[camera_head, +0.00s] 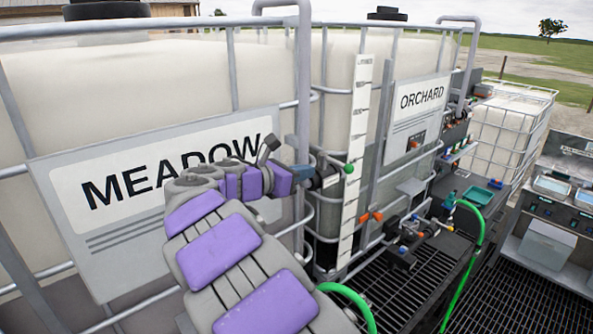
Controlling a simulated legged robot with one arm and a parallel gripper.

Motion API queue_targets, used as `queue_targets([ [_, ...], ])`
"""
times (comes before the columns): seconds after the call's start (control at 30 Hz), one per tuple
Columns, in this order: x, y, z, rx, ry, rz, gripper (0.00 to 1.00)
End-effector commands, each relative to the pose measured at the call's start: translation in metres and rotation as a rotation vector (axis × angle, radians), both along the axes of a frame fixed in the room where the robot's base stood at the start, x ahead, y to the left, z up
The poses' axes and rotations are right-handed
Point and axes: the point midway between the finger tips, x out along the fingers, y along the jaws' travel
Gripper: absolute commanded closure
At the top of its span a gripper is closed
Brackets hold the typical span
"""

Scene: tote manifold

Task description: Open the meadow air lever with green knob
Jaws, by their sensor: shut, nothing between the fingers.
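The green knob (348,168) is a small round green end beside the white litre scale, right of the MEADOW sign (155,178). It sits by dark fittings (327,180) on the meadow tank's right side. My gripper (302,173) is at the end of my purple and grey arm, in front of the sign's right edge. It is shut and empty, just left of the dark fittings and knob. Whether it touches them cannot be told. The lever behind the knob is mostly hidden.
Orange handles (370,217) sit lower right of the knob. The ORCHARD sign (415,110) hangs on the tank behind. Metal cage bars (304,85) stand close to my gripper. Green hoses (481,235) curve over the dark grating (400,290). A bench with trays (553,243) stands far right.

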Motion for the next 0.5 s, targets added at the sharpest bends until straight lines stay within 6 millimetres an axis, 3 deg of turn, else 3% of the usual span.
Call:
queue_targets([
  [0.2, 0.025, -0.035, -0.009, -0.001, 0.002, -0.006, 1.00],
  [0.5, 0.050, -0.068, -0.016, -0.001, -0.001, -0.003, 1.00],
])
